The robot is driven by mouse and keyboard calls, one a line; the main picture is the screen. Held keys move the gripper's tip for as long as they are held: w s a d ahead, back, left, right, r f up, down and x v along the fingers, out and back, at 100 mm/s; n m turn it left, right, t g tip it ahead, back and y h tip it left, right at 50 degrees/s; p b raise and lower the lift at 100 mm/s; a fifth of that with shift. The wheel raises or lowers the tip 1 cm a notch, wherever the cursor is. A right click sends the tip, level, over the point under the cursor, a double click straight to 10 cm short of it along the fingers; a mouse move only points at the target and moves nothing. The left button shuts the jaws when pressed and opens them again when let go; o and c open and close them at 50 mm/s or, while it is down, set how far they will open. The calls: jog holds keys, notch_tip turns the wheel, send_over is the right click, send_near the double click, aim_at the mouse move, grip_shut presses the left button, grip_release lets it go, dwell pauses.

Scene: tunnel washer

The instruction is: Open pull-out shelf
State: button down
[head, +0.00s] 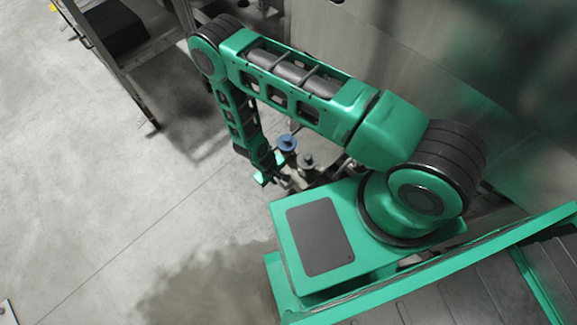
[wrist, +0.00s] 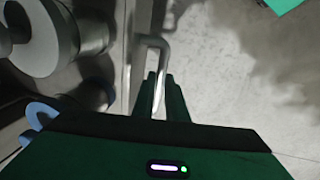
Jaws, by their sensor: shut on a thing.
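My gripper (wrist: 161,88) is shut on a pale metal loop handle (wrist: 154,42) in the wrist view. The handle's bar runs down between the two dark green fingers, and its upper end bends left toward a grey metal edge (wrist: 135,50). I take this to be the handle of the pull-out shelf; the shelf's surface is not clearly visible. In the head view my gripper (head: 268,180) is low, beside metal fittings, and the handle cannot be made out there.
A blue valve wheel (head: 287,143) and grey fittings (head: 308,162) stand close to my gripper. Large round grey parts (wrist: 45,35) are left in the wrist view. A metal frame with a black box (head: 110,28) is at upper left. Concrete floor (head: 90,190) is open at left.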

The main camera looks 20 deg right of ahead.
jog(key=s+a, duration=0.4)
jog(key=a, duration=0.5)
jog(key=shift+a, duration=0.25)
jog(key=c, duration=1.8)
grip_release()
jog(key=shift+o, duration=0.2)
jog(key=shift+s+d, duration=0.1)
jog(key=shift+s, duration=0.05)
jog(key=shift+r, duration=0.1)
notch_tip(320, 180, up, 10)
jog(key=a, duration=0.1)
jog(key=shift+s+a+r, duration=0.2)
jog(key=shift+s+a, duration=0.2)
